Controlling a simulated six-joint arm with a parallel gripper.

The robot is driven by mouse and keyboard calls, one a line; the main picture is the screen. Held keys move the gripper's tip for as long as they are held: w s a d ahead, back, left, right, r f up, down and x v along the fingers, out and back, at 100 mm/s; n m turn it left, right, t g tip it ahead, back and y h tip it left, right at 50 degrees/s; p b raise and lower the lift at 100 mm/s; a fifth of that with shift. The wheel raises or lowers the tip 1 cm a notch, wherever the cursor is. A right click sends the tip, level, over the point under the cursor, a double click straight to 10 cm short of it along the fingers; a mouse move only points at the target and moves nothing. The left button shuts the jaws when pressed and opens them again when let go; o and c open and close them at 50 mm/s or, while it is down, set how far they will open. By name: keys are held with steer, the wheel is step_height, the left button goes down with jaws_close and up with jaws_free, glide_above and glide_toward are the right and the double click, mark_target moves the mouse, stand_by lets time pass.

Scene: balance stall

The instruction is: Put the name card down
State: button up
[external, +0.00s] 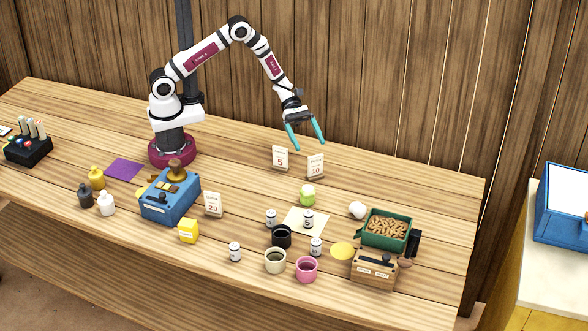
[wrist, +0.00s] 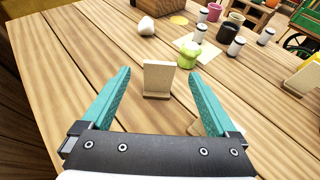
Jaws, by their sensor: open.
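My gripper (external: 308,146) is open and empty above the back of the table. Just below it stands a small white card marked 10 (external: 316,167), upright in a holder. In the wrist view a pale card (wrist: 158,77) stands upright, seen from its plain back, between and ahead of my open fingertips (wrist: 159,73). A card marked 5 (external: 280,158) stands to its left in the external view, and a card marked 20 (external: 213,204) stands beside the blue box. The small print is too small to read, so I cannot tell which is the name card.
A green rounded object (external: 308,194) stands in front of the card marked 10. Jars and mugs stand towards the front. The tabletop right of the cards is clear.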

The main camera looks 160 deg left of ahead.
steer(key=w+d+r+m+g+h, duration=0.25)
steer(key=d+m, duration=0.35)
steer(key=d, duration=0.3)
steer(key=w+d+r+m+g+h, duration=0.1)
steer(key=d+r+m+g+h, duration=0.25)
steer(key=d+m, duration=0.35)
steer(key=w+d+r+m+g+h, duration=0.2)
steer(key=d+r+m, duration=0.2)
steer(key=d, duration=0.6)
steer(key=s+d+r+m+g+y, duration=0.2)
steer(key=s+d+m+g, duration=0.25)
steer(key=d+m, duration=0.4)
steer(key=s+d+r+m+g+y, duration=0.1)
steer(key=s+d+m+y, duration=0.1)
steer(key=s+m+y, duration=0.5)
steer(key=s+m, duration=0.5)
steer(key=m, duration=0.4)
steer(key=shift+s+d+r+y, duration=0.15)
steer(key=shift+s+r+y, duration=0.15)
steer(key=shift+r+y, duration=0.1)
